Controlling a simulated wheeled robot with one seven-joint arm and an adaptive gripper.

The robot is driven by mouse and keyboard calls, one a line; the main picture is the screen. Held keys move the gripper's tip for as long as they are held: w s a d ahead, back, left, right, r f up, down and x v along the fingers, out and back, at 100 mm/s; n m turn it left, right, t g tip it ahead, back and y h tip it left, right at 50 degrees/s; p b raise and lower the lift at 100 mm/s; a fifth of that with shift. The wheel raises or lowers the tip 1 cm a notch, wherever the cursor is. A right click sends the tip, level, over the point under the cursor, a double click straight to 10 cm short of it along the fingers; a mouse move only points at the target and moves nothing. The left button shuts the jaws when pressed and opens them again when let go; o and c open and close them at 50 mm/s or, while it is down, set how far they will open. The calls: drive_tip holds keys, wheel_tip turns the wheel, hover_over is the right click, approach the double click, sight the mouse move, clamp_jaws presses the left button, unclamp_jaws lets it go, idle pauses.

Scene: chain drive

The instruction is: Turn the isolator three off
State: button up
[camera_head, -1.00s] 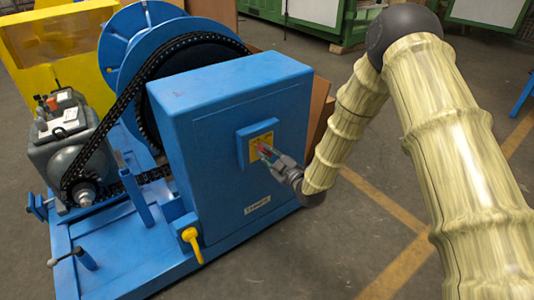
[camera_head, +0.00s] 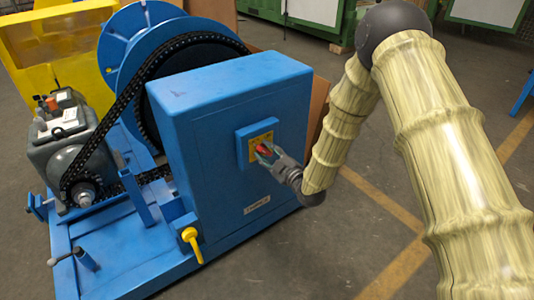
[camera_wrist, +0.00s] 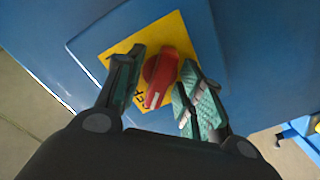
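The isolator is a red rotary knob (camera_wrist: 160,78) on a yellow plate (camera_wrist: 172,32), mounted on the side of a blue cabinet (camera_head: 215,165). In the wrist view the knob's grip bar, with a white mark at its end, points toward the lower left. My gripper (camera_wrist: 158,84) has one finger on each side of the knob. A gap shows between the right finger and the knob; the left finger is very close to it, and contact is unclear. In the head view my gripper (camera_head: 268,153) covers part of the plate.
A yellow lever (camera_head: 191,242) sticks out at the cabinet's lower left. A motor (camera_head: 70,150) and a black chain (camera_head: 120,105) stand left of the cabinet. The floor (camera_head: 310,255) in front is clear.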

drive_tip(key=shift+s, duration=0.1)
drive_tip(key=v, duration=1.2)
idle(0.4)
drive_tip(key=s+d+f+m+g+h, duration=0.35)
drive_tip(key=s+f, duration=0.35)
drive_tip(key=f, duration=0.3)
drive_tip(key=s+d+f+m+g+h, duration=0.25)
drive_tip(key=s+d+f+m, duration=0.2)
drive_tip(key=s+f, duration=0.4)
drive_tip(key=s+d+f+m+g+h, duration=0.1)
drive_tip(key=s+d+f+m+g, duration=0.2)
drive_tip(key=s, duration=0.5)
drive_tip(key=s+d+f+m+g+h, duration=0.2)
drive_tip(key=s+f+m, duration=0.1)
drive_tip(key=s, duration=0.6)
drive_tip(key=s+d+f+m+g+h, duration=0.1)
drive_tip(key=s+d+f+m+g, duration=0.25)
drive_tip(key=s, duration=0.45)
wheel_tip(320, 180, up, 22)
drive_tip(key=s+p, duration=0.1)
drive_tip(key=p, duration=2.1)
drive_tip(key=shift+a+n+h, duration=0.3)
drive_tip(key=shift+n, duration=0.05)
